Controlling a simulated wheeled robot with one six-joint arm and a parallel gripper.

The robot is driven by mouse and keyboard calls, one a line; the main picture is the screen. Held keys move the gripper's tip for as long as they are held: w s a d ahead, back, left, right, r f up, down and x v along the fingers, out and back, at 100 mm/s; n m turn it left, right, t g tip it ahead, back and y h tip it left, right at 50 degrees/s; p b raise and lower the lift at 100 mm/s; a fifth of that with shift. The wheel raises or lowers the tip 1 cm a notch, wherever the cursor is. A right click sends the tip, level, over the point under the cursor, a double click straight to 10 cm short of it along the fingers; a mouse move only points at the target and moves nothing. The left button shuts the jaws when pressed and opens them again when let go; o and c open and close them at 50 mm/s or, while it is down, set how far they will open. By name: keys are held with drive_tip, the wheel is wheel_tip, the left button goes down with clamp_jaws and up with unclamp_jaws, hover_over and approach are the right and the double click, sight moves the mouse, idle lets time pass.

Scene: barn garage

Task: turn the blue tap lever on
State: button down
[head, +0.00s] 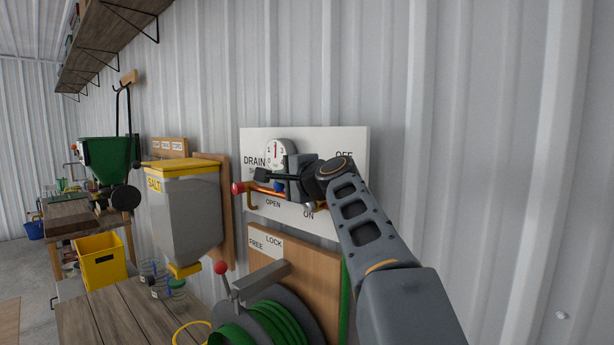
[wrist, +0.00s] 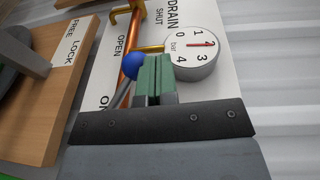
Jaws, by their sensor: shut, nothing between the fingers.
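The blue tap lever shows in the wrist view as a blue ball knob (wrist: 134,65) on a thin grey rod; in the head view only a bit of blue (head: 279,187) shows beneath my gripper. My gripper (wrist: 154,68) is shut and empty, its green finger pads together just right of the blue knob; whether they touch I cannot tell. In the head view my gripper (head: 264,177) is in front of the white panel (head: 350,185) and covers much of the tap. The panel reads OFF at upper right and ON below.
A copper pipe (wrist: 130,42) with a yellow drain lever (head: 251,201) and a red knob (head: 237,188) runs beside the tap. A pressure dial (wrist: 197,52) is close to my fingers. Below are a lock board (head: 262,249) and hose reel (head: 270,322).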

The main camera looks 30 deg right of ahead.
drive_tip(key=shift+w+a+f, duration=0.15)
drive_tip(key=shift+w+f, duration=0.2)
drive_tip(key=shift+w, duration=0.05)
idle(0.5)
drive_tip(key=s+r+p, duration=0.2)
drive_tip(key=s+r, duration=0.6)
drive_tip(key=r, duration=0.3)
drive_tip(key=shift+s, duration=0.2)
idle(0.4)
